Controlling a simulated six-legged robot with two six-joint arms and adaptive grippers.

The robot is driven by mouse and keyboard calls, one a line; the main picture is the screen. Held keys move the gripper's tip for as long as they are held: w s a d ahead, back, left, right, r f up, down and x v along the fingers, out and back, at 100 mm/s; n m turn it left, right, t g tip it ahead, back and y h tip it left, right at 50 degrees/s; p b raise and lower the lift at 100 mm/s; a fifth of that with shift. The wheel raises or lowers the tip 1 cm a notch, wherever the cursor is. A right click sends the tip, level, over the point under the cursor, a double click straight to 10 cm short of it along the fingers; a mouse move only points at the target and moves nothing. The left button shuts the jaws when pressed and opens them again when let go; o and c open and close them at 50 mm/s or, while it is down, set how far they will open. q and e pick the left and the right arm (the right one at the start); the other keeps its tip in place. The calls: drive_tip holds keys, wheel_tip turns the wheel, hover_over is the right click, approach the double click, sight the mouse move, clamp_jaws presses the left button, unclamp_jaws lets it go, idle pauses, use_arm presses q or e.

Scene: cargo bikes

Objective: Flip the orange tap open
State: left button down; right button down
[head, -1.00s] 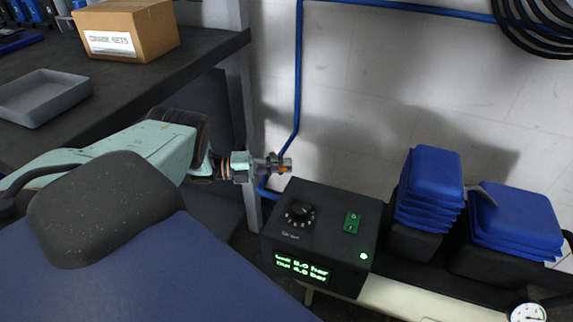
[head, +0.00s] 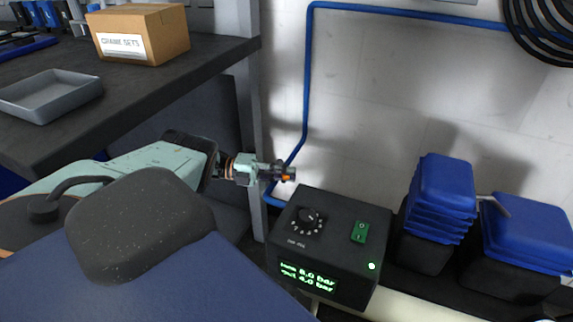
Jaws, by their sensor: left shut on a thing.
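My left gripper (head: 284,173) reaches in from the left and is shut on the orange tap (head: 287,178). Only a small orange patch of the tap shows between the fingers, so its exact angle cannot be told. The tap sits by the blue pipe (head: 304,90) that runs down the white wall, just above and behind the black control box. My right gripper is not in view.
The black control box (head: 330,235) with a knob, a green switch and a lit display stands just below my left gripper. A dark bench (head: 130,100) holds a grey tray (head: 50,97) and a cardboard box (head: 140,35).

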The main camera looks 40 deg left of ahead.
use_arm(q)
drive_tip(key=shift+s+a, duration=0.1)
drive_tip(key=shift+a, duration=0.1)
drive_tip(key=c, duration=1.4)
unclamp_jaws()
drive_tip(key=shift+d, duration=0.15)
